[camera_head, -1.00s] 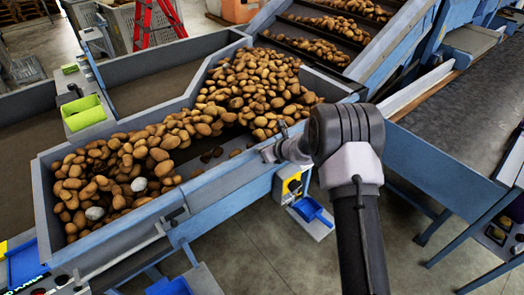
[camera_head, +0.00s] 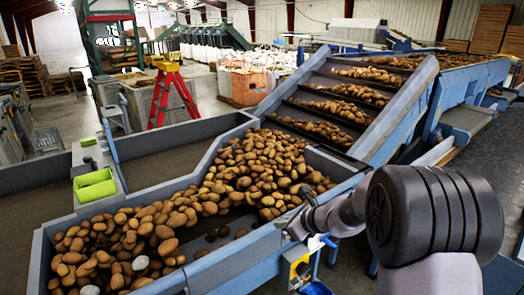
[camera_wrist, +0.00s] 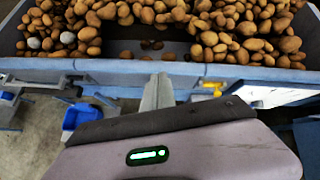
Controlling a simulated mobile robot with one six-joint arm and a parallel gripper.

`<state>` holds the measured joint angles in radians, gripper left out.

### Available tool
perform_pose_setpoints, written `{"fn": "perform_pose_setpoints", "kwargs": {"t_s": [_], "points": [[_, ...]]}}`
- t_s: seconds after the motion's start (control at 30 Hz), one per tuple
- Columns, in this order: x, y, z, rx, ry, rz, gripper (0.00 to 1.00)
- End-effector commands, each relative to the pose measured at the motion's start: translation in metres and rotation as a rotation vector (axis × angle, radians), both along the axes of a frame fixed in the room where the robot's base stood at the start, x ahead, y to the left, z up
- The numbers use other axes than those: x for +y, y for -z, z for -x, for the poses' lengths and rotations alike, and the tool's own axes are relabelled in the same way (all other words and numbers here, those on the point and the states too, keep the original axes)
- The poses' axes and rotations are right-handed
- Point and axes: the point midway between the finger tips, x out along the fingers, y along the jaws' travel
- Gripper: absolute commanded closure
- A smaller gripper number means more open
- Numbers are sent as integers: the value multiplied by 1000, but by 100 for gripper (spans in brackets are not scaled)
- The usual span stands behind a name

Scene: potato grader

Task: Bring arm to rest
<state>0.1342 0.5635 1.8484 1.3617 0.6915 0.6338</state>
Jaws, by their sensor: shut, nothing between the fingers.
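My arm reaches in from the lower right of the head view, its dark ribbed joint large in front. My gripper (camera_head: 298,226) is at the front wall of the potato hopper (camera_head: 235,262), small and partly hard to make out. In the wrist view my gripper (camera_wrist: 158,92) shows its narrow fingers together and empty, pointing toward the hopper wall. Many brown potatoes (camera_head: 245,175) lie in the hopper, beyond the fingers. Two pale grey lumps, one of them here (camera_head: 140,262), lie among the potatoes at the left.
An inclined conveyor (camera_head: 345,105) with potatoes rises behind. A green bin (camera_head: 94,186) sits on the hopper's left edge. A yellow-grey control box (camera_head: 298,270) hangs on the front side, with a blue tray (camera_wrist: 80,117) near it. A red ladder (camera_head: 172,95) stands behind.

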Motion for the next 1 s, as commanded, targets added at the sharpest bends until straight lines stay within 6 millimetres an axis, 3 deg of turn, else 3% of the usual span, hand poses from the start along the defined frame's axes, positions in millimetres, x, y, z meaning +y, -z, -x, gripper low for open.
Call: {"fn": "perform_pose_setpoints", "kwargs": {"t_s": [0.07, 0.1, 0.17, 0.2, 0.3, 0.43, 0.5, 0.6, 1.0], "points": [[22, -17, 49, -123, -230, 164, 100], [30, -25, 83, -187, -364, 270, 100], [38, -30, 138, -280, -568, 436, 100], [40, -27, 177, -337, -701, 555, 100], [29, -4, 265, -446, -1000, 848, 100], [3, 32, 339, -505, -1269, 1143, 100], [-9, 44, 358, -510, -1349, 1239, 100], [-17, 49, 370, -510, -1402, 1302, 100], [-18, 46, 370, -509, -1405, 1307, 100]]}}
